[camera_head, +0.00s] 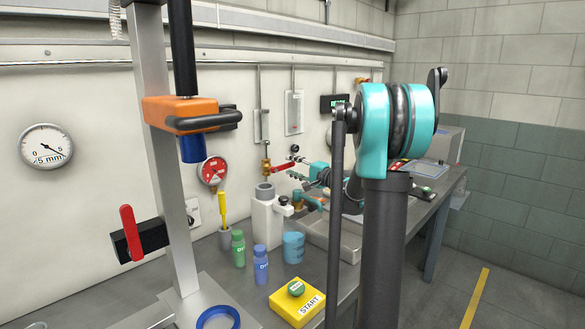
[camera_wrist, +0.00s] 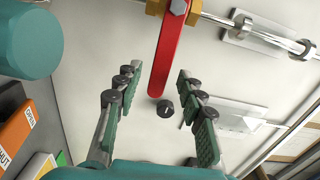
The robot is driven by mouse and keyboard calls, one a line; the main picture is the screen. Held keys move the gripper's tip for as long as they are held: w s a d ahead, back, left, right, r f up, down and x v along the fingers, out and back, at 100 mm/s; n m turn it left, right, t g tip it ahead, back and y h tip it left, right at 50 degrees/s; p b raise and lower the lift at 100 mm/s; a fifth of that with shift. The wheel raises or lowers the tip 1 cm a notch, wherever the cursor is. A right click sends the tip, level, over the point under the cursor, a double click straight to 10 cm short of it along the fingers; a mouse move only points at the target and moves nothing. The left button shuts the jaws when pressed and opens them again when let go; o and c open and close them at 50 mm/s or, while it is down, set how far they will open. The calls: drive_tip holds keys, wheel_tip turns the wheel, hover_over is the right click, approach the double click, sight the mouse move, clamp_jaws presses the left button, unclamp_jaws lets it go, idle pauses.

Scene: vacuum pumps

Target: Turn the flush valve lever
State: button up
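A red valve lever (camera_wrist: 170,50) hangs from a brass valve body (camera_wrist: 182,8) on a metal pipe in the wrist view. In the head view the red lever (camera_head: 282,167) sits on the brass valve above a grey-topped white pump part. My gripper (camera_wrist: 157,78) is open, with its green-padded fingers on either side of the lever's free end. There is a gap between each finger and the lever. In the head view my gripper (camera_head: 296,176) is small, beside the lever on its right, and contact cannot be told there.
A second red lever (camera_head: 131,233) is on a black box at the left. On the bench stand a green bottle (camera_head: 238,249), a blue bottle (camera_head: 261,264), a blue cup (camera_head: 293,248) and a yellow START box (camera_head: 297,302). A round red gauge (camera_head: 214,171) hangs behind.

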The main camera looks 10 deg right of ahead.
drive_tip(key=v, duration=0.6)
idle(0.5)
